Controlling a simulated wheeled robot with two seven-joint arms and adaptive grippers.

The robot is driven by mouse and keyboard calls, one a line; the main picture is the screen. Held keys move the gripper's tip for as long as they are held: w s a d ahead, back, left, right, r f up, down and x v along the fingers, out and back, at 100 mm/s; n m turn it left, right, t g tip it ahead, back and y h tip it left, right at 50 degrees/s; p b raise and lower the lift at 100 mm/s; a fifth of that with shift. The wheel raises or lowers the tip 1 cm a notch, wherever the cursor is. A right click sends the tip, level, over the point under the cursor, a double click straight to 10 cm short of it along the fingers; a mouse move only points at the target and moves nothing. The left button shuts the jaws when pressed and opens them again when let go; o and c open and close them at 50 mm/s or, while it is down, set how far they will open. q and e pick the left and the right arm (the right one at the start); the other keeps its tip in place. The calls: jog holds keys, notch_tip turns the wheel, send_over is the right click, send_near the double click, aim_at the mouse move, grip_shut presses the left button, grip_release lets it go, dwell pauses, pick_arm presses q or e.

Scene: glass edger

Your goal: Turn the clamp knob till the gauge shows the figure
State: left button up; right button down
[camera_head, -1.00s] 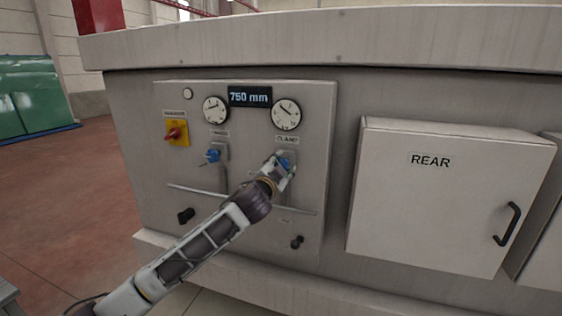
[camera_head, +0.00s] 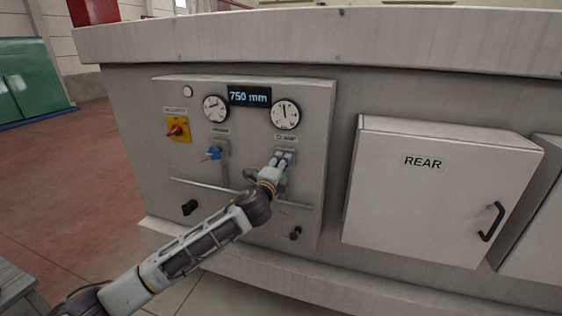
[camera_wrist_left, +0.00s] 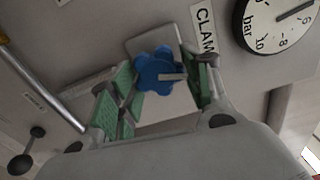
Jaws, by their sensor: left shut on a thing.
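The blue clamp knob (camera_wrist_left: 158,72) shows between my left gripper's green-padded fingers in the left wrist view. My left gripper (camera_head: 280,160) is shut on it, and its fingers cover most of the knob in the head view. The clamp gauge (camera_head: 285,115) is a round white dial above the knob, its needle pointing nearly straight up. Part of the dial (camera_wrist_left: 276,25) shows in the left wrist view, with bar, 6, 8 and 10 readable. A display (camera_head: 249,96) reads 750 mm. My right gripper is out of view.
A second blue knob (camera_head: 212,153) sits left of the clamp knob, under another gauge (camera_head: 215,108). A red-and-yellow switch (camera_head: 177,129) is further left. A rail (camera_head: 200,185) and black knobs (camera_head: 190,207) project lower on the panel. A REAR cabinet (camera_head: 440,190) stands out at right.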

pick_arm(q)
jog(key=shift+f+m+p, duration=0.1)
jog(key=shift+m+p, duration=0.4)
jog(key=shift+m, duration=0.5)
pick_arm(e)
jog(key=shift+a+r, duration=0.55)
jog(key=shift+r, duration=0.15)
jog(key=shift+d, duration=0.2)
pick_arm(q)
jog(key=o, duration=1)
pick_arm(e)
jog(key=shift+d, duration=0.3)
pick_arm(q)
jog(key=shift+s, duration=0.1)
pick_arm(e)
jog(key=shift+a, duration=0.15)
pick_arm(q)
jog(key=shift+v, duration=5.9)
